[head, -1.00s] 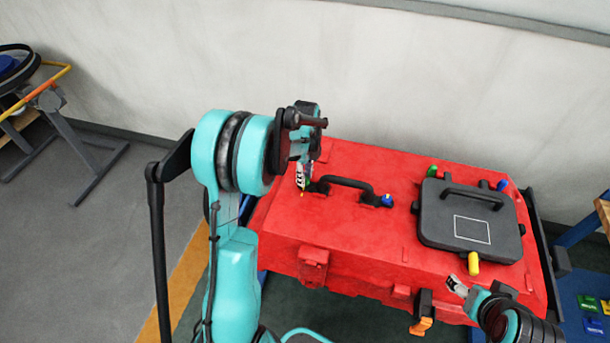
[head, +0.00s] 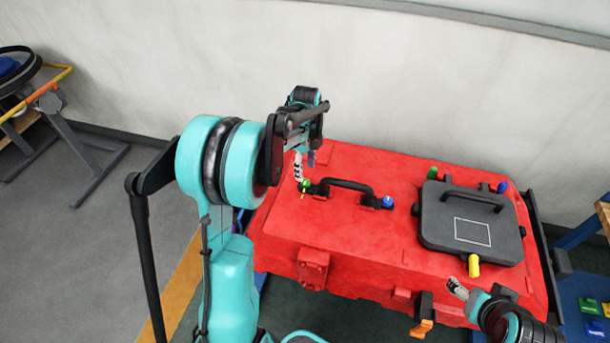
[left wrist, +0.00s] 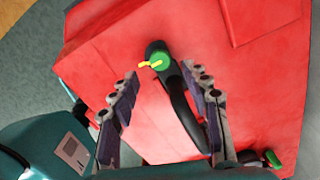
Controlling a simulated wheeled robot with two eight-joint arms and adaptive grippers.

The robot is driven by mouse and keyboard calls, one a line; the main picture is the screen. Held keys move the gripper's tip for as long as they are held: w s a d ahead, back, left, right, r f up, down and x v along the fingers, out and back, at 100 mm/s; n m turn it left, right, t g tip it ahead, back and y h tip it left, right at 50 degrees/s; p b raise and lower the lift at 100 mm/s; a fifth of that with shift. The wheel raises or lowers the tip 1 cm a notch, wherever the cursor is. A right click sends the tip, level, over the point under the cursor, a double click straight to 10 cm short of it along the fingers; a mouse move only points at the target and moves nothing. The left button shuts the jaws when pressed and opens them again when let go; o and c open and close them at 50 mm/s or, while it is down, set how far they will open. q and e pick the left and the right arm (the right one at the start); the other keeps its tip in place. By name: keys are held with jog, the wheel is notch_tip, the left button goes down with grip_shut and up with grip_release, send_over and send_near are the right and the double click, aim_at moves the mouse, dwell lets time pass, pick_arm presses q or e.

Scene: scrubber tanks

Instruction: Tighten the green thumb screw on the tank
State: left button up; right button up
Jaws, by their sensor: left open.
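The green thumb screw (head: 305,184), with a yellow pointer, sits at the left end of the black handle (head: 350,184) on the red tank (head: 330,229). In the left wrist view, the screw (left wrist: 160,61) lies ahead between the two fingers, which stand wide apart and do not touch it. My left gripper (head: 299,168) is open and empty, above the screw; its far finger is partly hidden in the head view. My right gripper (head: 457,288) is by the tank's front right edge, with nothing visible in it.
A blue screw (head: 388,202) is at the handle's right end. A dark lid (head: 471,222) with green, blue and yellow knobs covers the tank's right part. An orange-and-black latch (head: 422,314) hangs at the front. A pale wall (head: 400,80) stands close behind.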

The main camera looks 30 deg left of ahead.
aim_at(305, 182)
pick_arm(q)
notch_tip(305, 182, up, 7)
dwell(0.3)
dwell(0.4)
jog(key=s+d+r+n+t, duration=0.4)
jog(key=s+d+r+n, duration=0.1)
jog(key=s+d+n, duration=0.5)
jog(key=s+d+f+n+t, duration=0.3)
jog(key=s+d+n, duration=0.2)
jog(key=s+n, duration=0.3)
jog(key=shift+s, duration=0.8)
jog(key=shift+f, duration=0.1)
